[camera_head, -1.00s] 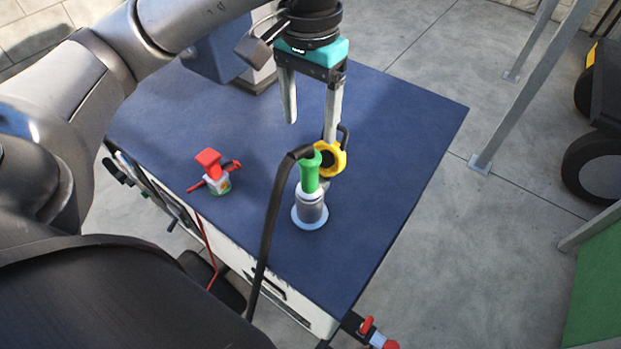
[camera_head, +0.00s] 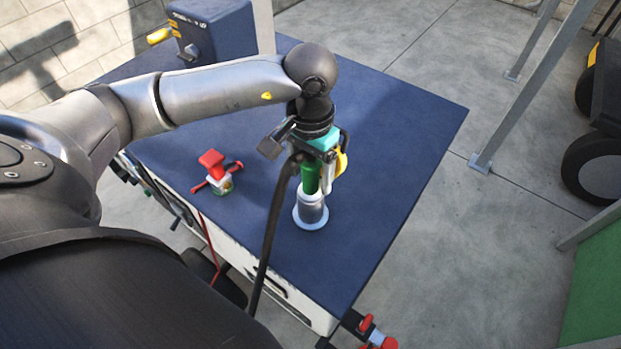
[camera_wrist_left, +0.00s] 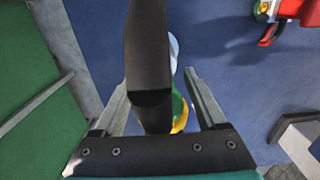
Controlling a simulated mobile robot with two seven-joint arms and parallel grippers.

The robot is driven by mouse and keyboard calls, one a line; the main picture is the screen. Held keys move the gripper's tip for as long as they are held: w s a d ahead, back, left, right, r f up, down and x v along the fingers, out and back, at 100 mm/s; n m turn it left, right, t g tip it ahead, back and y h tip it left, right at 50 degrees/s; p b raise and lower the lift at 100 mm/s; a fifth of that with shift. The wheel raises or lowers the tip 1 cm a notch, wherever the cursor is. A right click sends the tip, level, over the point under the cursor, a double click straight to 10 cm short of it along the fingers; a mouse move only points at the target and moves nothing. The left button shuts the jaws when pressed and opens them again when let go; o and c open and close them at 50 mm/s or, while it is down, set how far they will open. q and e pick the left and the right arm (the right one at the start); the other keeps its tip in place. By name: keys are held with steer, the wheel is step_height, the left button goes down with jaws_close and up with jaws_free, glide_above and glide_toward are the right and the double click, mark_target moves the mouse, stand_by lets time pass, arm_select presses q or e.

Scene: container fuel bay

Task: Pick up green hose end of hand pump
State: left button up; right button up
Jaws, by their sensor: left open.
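The green hose end (camera_head: 311,178) stands upright in a grey-white cylinder holder (camera_head: 311,212) on the blue table top. A black hose (camera_head: 269,230) bends from its top and hangs over the front edge. My left gripper (camera_head: 322,172) is open and low, pointing down around the upper part of the hose end. In the left wrist view the fingers stand on either side of the black hose (camera_wrist_left: 149,50), and a little of the green end (camera_wrist_left: 178,108) shows between them. Contact cannot be told. My right gripper is not in view.
A yellow ring part (camera_head: 341,163) sits beside the hose end, partly behind the gripper. A red-handled fitting (camera_head: 212,172) stands to the left on the blue table (camera_head: 390,170). A dark blue box (camera_head: 220,35) stands at the back left. The table's right side is clear.

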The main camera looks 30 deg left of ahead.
arm_select(q)
steer(key=shift+f, duration=0.2)
jaws_close()
stand_by(0.5)
steer(key=shift+r, duration=0.1)
